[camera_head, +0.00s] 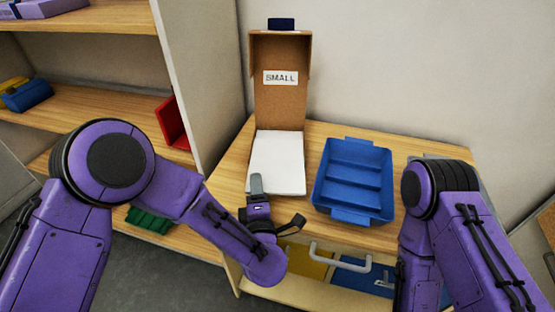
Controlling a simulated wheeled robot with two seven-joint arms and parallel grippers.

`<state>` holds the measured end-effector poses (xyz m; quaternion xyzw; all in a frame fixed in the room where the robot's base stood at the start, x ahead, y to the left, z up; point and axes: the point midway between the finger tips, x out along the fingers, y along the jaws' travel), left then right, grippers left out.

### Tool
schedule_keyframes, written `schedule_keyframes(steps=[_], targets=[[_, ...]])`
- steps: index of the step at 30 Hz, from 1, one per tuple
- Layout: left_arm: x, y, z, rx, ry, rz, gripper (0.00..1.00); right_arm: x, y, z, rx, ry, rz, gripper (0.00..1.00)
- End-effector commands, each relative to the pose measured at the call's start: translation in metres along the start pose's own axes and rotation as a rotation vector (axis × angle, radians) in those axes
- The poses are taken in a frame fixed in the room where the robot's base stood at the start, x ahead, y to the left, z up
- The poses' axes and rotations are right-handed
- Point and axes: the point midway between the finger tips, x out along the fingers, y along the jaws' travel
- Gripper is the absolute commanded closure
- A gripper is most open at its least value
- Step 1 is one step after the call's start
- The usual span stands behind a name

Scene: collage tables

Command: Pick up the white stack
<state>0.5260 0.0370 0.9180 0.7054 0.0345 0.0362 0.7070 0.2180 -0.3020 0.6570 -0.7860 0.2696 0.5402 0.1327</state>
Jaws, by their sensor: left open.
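The white stack (277,163) lies flat in the open cardboard box (281,97), whose raised lid carries a label reading "SMALL". My left gripper (277,204) is at the near edge of the stack. It is open, with one grey finger pointing up over the stack's front edge and the other spread to the right. I see nothing between the fingers. I cannot tell whether the finger touches the stack. My right arm (440,215) stands at the right, and its gripper does not show.
A blue compartment tray (354,181) stands right of the box on the wooden tabletop (420,149). A drawer handle (340,256) is at the front. Shelves (90,79) at the left hold a red item (173,122) and a blue box (27,95). A wall stands behind.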

Motion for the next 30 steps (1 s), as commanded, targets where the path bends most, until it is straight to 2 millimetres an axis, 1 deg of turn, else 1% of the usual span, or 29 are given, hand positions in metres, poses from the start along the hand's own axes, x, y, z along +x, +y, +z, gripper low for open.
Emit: schedule_keyframes(steps=[1,3,8,9,11,12,13,24,27,29,30], targets=[[0.005,0.001,0.000,0.000,0.002,-0.001,0.58,-0.003,0.000,-0.001,0.000,0.000,0.000,0.57],[0.009,0.000,-0.001,0.001,0.001,-0.001,0.58,-0.003,0.000,-0.001,0.000,0.000,0.000,0.57],[0.009,-0.001,-0.001,0.002,0.000,-0.001,0.58,-0.002,0.000,-0.001,0.000,0.000,0.000,0.57],[0.009,-0.001,-0.001,0.002,0.000,-0.001,0.62,-0.002,0.000,-0.001,0.000,0.000,0.000,0.57],[0.009,-0.001,0.000,0.002,0.000,-0.001,0.81,-0.002,0.000,-0.001,0.000,0.000,0.000,0.57],[0.009,-0.001,0.000,0.002,0.000,-0.001,0.94,-0.002,0.000,-0.001,0.000,0.000,0.000,0.57],[0.009,-0.001,-0.001,0.002,0.000,-0.001,1.00,-0.002,0.000,-0.001,0.000,0.000,0.000,0.57],[0.009,0.002,-0.001,0.001,0.002,0.001,1.00,-0.002,0.000,-0.001,0.000,0.000,0.000,0.57],[0.010,0.010,-0.001,0.000,0.002,0.002,1.00,-0.001,0.000,0.000,0.000,0.000,0.000,0.57],[0.010,0.020,-0.001,0.000,0.001,0.002,1.00,-0.001,0.000,0.000,0.000,0.000,0.000,0.57],[0.010,0.028,-0.001,-0.001,0.002,0.003,1.00,0.000,0.000,0.000,0.000,0.000,0.000,0.57]])
